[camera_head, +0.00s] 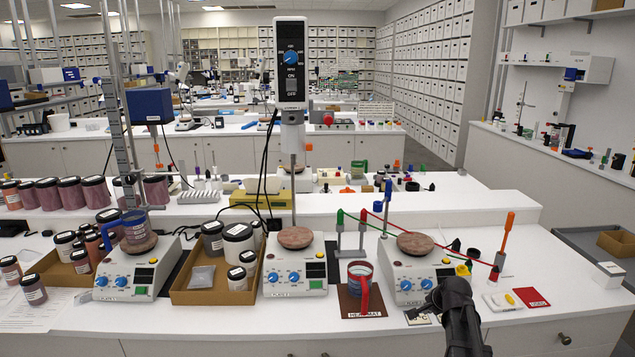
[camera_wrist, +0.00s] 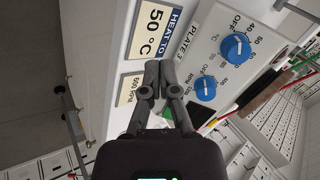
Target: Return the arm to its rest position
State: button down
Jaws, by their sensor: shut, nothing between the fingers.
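My gripper (camera_wrist: 159,82) shows in the wrist view with its two dark fingers together and nothing between them. It is in front of the control face of the hotplate labelled Plate 3 (camera_wrist: 215,45), which has blue knobs. It appears apart from the hotplate, though the exact gap cannot be told. In the head view my dark arm rises from the bottom edge, right of centre, in front of the right hotplate (camera_head: 415,275).
Cards reading "Heat to 50 °C" (camera_wrist: 155,28) and "500 RPM" (camera_wrist: 130,90) lie by the hotplate. A mug with a red handle (camera_head: 358,270) stands on the heat mat (camera_head: 350,304). Jars crowd the left.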

jog(key=s+a+f+n+g, duration=0.1)
jog(key=s+a+n+g, duration=0.2)
jog(key=s+a+n, duration=0.3)
jog(key=s+a+f+n+g+h, duration=0.1)
jog(key=s+a+f+n+g, duration=0.1)
jog(key=s+a+n, duration=0.4)
jog(key=s+a+g, duration=0.1)
jog(key=s+a, duration=0.3)
jog(key=s, duration=0.5)
jog(key=shift+n+g, duration=0.3)
jog(key=shift+n, duration=0.1)
jog(key=shift+w+a+f, duration=0.1)
